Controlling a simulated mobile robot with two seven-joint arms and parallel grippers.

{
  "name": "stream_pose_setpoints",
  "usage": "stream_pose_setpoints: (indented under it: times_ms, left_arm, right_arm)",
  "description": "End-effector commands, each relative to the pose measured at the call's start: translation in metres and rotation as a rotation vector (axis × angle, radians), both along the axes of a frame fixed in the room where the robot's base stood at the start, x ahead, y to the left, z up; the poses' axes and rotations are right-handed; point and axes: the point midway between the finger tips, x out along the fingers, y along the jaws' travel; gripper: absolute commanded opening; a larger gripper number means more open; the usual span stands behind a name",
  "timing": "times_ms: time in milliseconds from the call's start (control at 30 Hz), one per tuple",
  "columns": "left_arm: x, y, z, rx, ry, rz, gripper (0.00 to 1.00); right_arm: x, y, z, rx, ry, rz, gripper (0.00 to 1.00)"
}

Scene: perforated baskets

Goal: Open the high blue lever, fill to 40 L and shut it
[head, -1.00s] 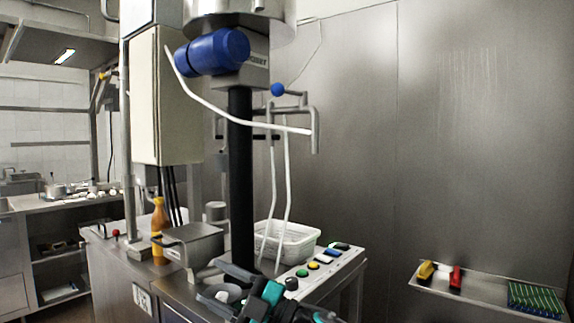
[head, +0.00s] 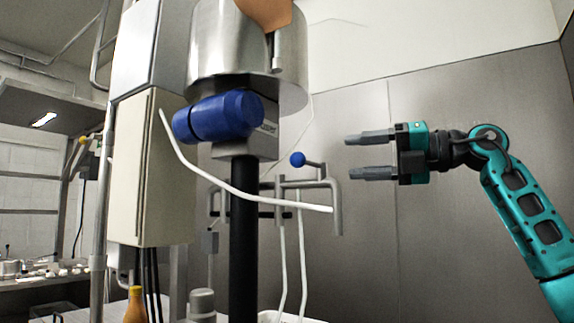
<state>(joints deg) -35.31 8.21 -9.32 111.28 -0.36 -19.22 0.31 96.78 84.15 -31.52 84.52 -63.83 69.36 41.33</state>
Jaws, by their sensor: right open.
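The high blue lever is a short grey rod with a blue ball knob (head: 297,159), at the top of the grey pipework right of the black column. My right gripper (head: 362,155) is raised to the right of the knob, its two grey fingers pointing left. It is open and empty, with a clear gap to the knob. A grey spout (head: 337,210) bends down below the lever. A steel vessel (head: 228,60) stands on top of the column. No litre reading can be made out. My left gripper is out of view.
A big blue cylinder (head: 215,118) and a long white rod (head: 230,182) are left of the lever. A beige cabinet (head: 155,150) stands further left. The steel wall (head: 365,250) is behind. White hoses (head: 303,262) hang below the pipework.

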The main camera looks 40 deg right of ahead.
Motion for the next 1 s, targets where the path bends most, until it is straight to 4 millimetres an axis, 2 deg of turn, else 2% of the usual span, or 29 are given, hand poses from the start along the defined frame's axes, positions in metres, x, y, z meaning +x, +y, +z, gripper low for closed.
stream_pose_setpoints:
  times_ms: [67,167,500,700,1000]
  left_arm:
    - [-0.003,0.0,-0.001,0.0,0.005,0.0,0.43]
    - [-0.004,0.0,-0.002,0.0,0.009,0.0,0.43]
    - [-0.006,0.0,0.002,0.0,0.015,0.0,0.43]
    - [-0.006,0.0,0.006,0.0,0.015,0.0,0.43]
    - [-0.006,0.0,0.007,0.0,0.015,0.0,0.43]
  right_arm:
    - [-0.002,-0.003,0.002,0.0,-0.001,-0.012,0.57]
    - [0.007,0.002,0.002,0.0,0.001,-0.011,0.57]
    - [0.067,0.035,0.003,-0.001,-0.001,-0.008,0.57]
    - [0.096,0.049,0.003,0.0,-0.002,-0.008,0.57]
    - [0.11,0.056,0.002,-0.001,-0.003,-0.011,0.57]
